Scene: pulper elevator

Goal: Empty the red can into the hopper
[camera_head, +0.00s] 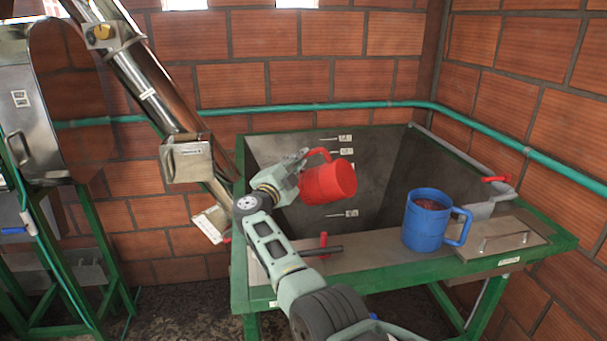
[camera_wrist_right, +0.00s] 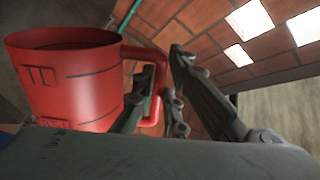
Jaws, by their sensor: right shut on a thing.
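The red can (camera_head: 328,184) is held over the hopper, tilted on its side in the head view. Its bottom faces right and toward the camera, so its mouth and contents are hidden there. My right gripper (camera_head: 301,168) is shut on the can's handle. In the right wrist view the red can (camera_wrist_right: 68,85) stands left of the fingers, and the right gripper (camera_wrist_right: 165,95) is around its handle. The can's mouth shows dark inside; I cannot tell what it holds. My left gripper is not in view.
A blue can (camera_head: 424,222) filled with reddish contents stands on the hopper's front ledge (camera_head: 370,254). Red valve handles (camera_head: 496,179) sit near the hopper rim. A steel elevator tube (camera_head: 150,85) rises at the left. A green pipe (camera_head: 300,106) runs along the brick wall.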

